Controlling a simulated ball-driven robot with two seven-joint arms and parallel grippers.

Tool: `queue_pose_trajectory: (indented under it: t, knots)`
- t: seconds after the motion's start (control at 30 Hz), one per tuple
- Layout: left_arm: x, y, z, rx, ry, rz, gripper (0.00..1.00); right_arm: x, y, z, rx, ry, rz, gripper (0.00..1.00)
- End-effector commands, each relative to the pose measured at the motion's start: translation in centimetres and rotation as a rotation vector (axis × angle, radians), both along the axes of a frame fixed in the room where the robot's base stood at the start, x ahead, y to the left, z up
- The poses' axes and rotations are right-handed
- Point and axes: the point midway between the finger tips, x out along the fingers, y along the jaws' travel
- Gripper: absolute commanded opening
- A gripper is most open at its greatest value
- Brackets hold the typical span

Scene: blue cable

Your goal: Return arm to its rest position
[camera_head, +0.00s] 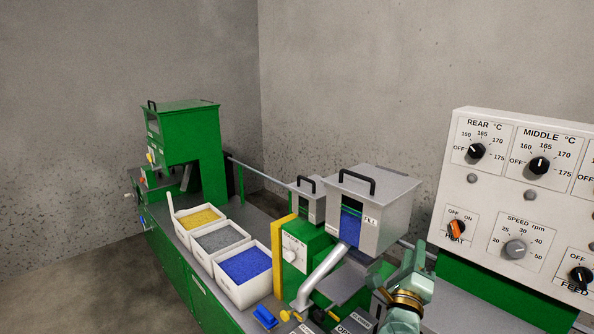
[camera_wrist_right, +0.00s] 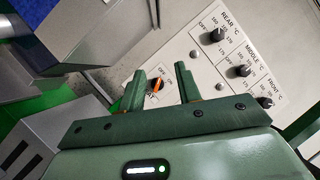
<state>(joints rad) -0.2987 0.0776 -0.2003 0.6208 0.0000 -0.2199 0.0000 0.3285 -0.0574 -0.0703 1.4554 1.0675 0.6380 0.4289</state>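My right arm's end shows at the bottom right of the head view, with the right gripper (camera_head: 413,262) in front of the grey machine parts, left of the white control panel (camera_head: 490,196). In the right wrist view the gripper's two green fingers (camera_wrist_right: 160,72) are apart with nothing held between them. The orange HEAT switch (camera_wrist_right: 156,86) shows between the fingers, beyond them; it also appears in the head view (camera_head: 457,230). I see no contact between the gripper and the panel. My left arm and gripper are out of view.
A grey hopper (camera_head: 392,207) with blue material in its window stands left of the panel. White bins of yellow (camera_head: 199,217), grey (camera_head: 221,238) and blue pellets (camera_head: 244,265) stand on the bench. A green machine (camera_head: 187,135) stands behind them.

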Motion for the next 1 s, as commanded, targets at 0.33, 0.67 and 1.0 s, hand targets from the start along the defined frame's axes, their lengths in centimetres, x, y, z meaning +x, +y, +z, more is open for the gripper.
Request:
queue_pose_trajectory:
  t: [0.33, 0.67, 1.0]
  knots:
    - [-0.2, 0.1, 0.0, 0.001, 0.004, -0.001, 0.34, -14.5, 10.7, -11.2, -1.646, 0.615, 0.489, 0.34]
    - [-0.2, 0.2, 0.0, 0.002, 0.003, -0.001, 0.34, -26.9, 3.9, -16.4, -2.397, 1.148, 0.712, 0.34]
    - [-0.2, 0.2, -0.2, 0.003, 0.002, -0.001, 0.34, -33.6, -1.2, -18.1, 2.598, -1.443, -0.876, 0.34]
